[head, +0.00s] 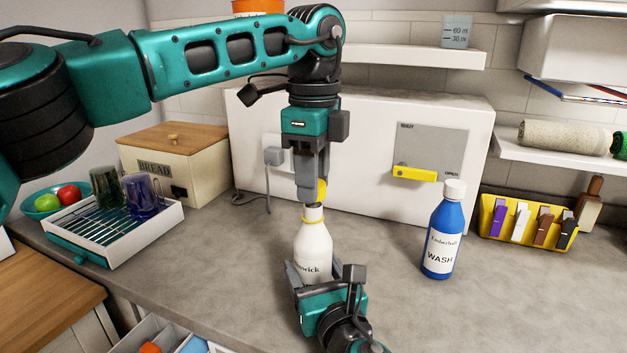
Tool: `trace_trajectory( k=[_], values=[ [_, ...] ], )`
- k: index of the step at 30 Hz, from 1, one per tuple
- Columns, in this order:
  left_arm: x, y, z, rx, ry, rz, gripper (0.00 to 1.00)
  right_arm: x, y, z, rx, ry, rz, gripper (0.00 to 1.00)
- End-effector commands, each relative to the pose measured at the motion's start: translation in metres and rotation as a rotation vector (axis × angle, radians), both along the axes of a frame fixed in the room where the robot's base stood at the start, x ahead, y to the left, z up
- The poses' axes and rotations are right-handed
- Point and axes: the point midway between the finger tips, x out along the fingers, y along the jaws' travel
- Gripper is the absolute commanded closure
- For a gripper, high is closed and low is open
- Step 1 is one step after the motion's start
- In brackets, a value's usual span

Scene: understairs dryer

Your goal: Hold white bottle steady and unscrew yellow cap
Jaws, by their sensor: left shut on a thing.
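The white bottle (313,246) stands upright on the grey counter in the middle of the head view, with a yellow ring around its neck. My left gripper (311,190) points down from above and is shut on the yellow cap (321,190), right over the bottle's mouth. The fingers hide part of the cap, and I cannot tell whether it touches the neck. My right gripper (318,284) comes from the front at the bottle's lower body and covers part of its label. Its fingertips are partly hidden, so I cannot tell whether they press on the bottle.
A blue wash bottle (443,232) with a white cap stands to the right. A yellow holder (528,238) with several clips is farther right. A drying rack (112,238) with cups and a bread box (175,162) stand at left. A white panel (370,150) rises behind.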

Motion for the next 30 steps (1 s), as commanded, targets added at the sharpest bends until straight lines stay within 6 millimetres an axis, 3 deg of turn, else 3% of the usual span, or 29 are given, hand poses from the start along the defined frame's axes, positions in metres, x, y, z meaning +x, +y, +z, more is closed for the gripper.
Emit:
trace_trajectory(
  k=[7,14,15,24,30],
  values=[
    [0.000,-0.001,0.031,-0.002,-0.002,0.000,1.00,0.000,0.000,-0.001,0.000,0.002,0.001,1.00],
    [0.000,0.000,0.034,-0.001,0.000,-0.001,1.00,0.000,0.000,-0.001,0.000,0.002,0.001,1.00],
    [0.000,0.000,0.034,-0.001,0.000,-0.001,1.00,0.000,0.000,-0.001,0.000,0.002,0.001,0.29],
    [0.000,0.000,0.034,-0.001,0.000,-0.001,1.00,0.000,0.000,0.000,0.001,0.001,0.001,0.02],
    [0.000,0.000,0.034,-0.001,0.000,-0.001,1.00,0.000,0.000,0.000,0.000,0.000,0.000,0.02]
  ],
)
